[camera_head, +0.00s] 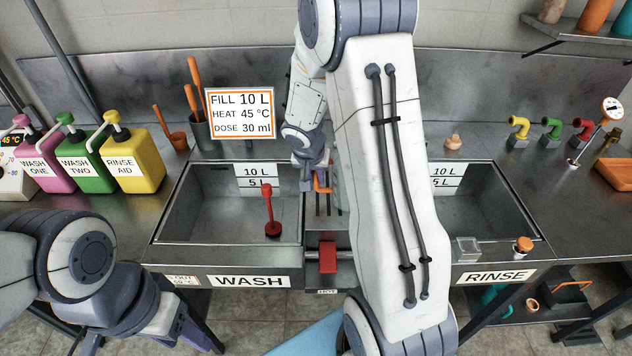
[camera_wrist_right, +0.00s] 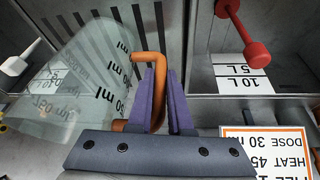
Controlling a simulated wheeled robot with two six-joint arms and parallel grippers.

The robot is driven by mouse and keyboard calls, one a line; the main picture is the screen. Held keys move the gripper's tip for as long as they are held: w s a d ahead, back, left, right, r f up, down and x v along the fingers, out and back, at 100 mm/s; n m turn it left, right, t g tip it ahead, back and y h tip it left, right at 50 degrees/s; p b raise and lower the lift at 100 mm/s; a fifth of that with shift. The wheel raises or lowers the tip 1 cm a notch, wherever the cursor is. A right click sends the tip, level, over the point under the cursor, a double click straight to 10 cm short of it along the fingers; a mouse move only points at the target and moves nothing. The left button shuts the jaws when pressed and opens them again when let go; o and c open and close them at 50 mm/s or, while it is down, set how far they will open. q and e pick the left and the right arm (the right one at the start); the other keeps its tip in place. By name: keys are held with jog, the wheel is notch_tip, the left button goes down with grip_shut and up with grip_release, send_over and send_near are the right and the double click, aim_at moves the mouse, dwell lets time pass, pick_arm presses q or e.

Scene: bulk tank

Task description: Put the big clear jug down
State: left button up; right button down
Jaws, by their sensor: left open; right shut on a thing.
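The big clear jug (camera_wrist_right: 65,85), with ml markings, shows at the left of the right wrist view. In the head view only a sliver of it (camera_head: 337,192) shows beside my right arm. My right gripper (camera_wrist_right: 160,85) has its purple fingers shut around the jug's orange handle (camera_wrist_right: 149,57). In the head view this gripper (camera_head: 308,184) is over the slotted strip (camera_head: 322,206) between the two basins. I cannot tell whether the jug's base touches the strip. My left gripper (camera_head: 172,325) is at the lower left, open, partly hidden by its own arm.
The WASH basin (camera_head: 215,225) holds a red-handled plunger-like thing (camera_head: 270,212). The RINSE basin (camera_head: 480,205) is partly behind my right arm. A sign (camera_head: 240,113) and a utensil pot (camera_head: 203,130) stand behind. A small clear box (camera_head: 467,248) and orange-capped jar (camera_head: 523,246) are at the right.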

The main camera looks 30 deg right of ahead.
jog(key=shift+f, duration=0.3)
jog(key=shift+f, duration=0.1)
jog(key=c, duration=0.8)
grip_release()
jog(key=shift+c, duration=0.2)
